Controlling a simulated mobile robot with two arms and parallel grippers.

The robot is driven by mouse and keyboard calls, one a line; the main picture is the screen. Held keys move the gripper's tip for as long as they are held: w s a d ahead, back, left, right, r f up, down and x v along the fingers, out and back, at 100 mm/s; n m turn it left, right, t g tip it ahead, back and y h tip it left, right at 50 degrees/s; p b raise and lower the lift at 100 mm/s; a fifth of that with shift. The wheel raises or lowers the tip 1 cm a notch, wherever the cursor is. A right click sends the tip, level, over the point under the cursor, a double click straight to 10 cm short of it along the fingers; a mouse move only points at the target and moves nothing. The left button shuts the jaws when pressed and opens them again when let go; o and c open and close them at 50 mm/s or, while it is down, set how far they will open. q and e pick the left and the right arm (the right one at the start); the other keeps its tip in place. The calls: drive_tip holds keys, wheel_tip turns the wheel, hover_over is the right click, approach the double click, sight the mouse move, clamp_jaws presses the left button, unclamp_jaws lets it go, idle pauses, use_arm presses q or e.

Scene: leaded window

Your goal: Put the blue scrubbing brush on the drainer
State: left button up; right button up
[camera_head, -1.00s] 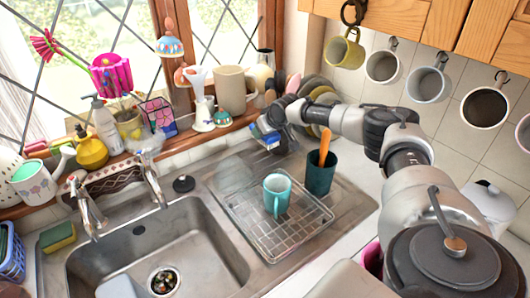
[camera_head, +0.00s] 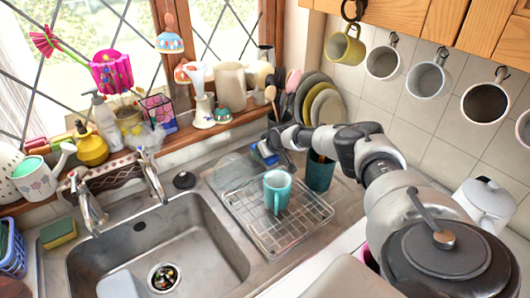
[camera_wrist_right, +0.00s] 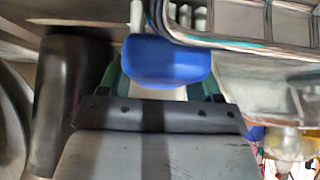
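The blue scrubbing brush (camera_head: 263,156) is in the grip of my right gripper (camera_head: 276,150), held over the back edge of the drainer. In the right wrist view the brush's blue head (camera_wrist_right: 168,62) sticks out beyond the fingers, and the gripper's body hides the rest. The drainer (camera_head: 294,238) is a wire rack on the steel worktop right of the sink. A teal mug (camera_head: 277,190) stands on it. Whether the brush touches the rack I cannot tell. My left gripper is not in view.
A dark teal pot (camera_head: 320,174) stands just right of the drainer, close to my right arm. Plates (camera_head: 322,100) and a utensil pot (camera_head: 281,120) stand behind. The sink (camera_head: 150,240) is at left. The drainer's front and right parts are clear.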

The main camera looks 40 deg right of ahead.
drive_tip(key=shift+o, duration=1.3)
drive_tip(key=shift+r, duration=0.15)
drive_tip(key=shift+s+r+p, duration=0.2)
drive_tip(key=shift+r+p, duration=0.1)
drive_tip(key=shift+p, duration=0.05)
drive_tip(key=p+v, duration=0.3)
drive_tip(key=v, duration=0.2)
drive_tip(key=shift+s+r, duration=0.1)
drive_tip(key=shift+r, duration=0.1)
drive_tip(key=shift+v, duration=2.9)
drive_tip(key=shift+a+f, duration=0.15)
drive_tip(key=shift+f, duration=0.05)
